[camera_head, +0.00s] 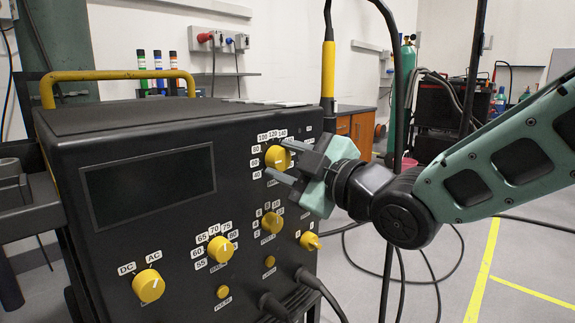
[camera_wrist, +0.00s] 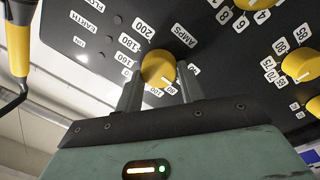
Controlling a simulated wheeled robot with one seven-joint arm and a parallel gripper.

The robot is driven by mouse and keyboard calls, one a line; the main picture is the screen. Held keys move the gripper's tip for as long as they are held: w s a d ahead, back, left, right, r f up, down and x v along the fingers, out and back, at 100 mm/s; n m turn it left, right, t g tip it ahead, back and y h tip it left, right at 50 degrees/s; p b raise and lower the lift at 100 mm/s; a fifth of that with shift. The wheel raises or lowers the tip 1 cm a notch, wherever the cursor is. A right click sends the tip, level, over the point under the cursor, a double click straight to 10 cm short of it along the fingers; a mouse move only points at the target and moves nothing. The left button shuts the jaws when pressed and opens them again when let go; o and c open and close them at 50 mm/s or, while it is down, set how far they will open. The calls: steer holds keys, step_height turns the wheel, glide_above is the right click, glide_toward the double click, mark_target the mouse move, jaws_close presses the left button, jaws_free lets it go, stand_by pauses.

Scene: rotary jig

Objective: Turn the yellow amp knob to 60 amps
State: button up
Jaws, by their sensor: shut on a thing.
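The yellow amp knob (camera_head: 277,157) sits at the upper right of the black machine's front panel, ringed by white number labels. In the wrist view the amp knob (camera_wrist: 158,66) shows between the two fingers, near the labels AMPS, 200, 180 and 160. My gripper (camera_head: 278,160) reaches in from the right with one finger above the knob and one below. My gripper (camera_wrist: 159,88) is shut on the knob. Its fingers hide some of the labels, and I cannot clearly read which number the knob's mark points to.
Other yellow knobs share the panel: the DC/AC knob (camera_head: 148,285), the lower middle knob (camera_head: 221,249), the knob below the amp knob (camera_head: 272,221) and one at right (camera_head: 310,241). A dark display (camera_head: 150,186) is at upper left. Black cables (camera_head: 310,278) plug in below.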

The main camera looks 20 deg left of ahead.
steer(key=o, duration=1)
steer(key=shift+c, duration=0.2)
steer(key=shift+d, duration=0.1)
steer(key=p+v, duration=0.2)
steer(key=v, duration=1.5)
steer(key=shift+s+d, duration=0.1)
steer(key=shift+d, duration=0.05)
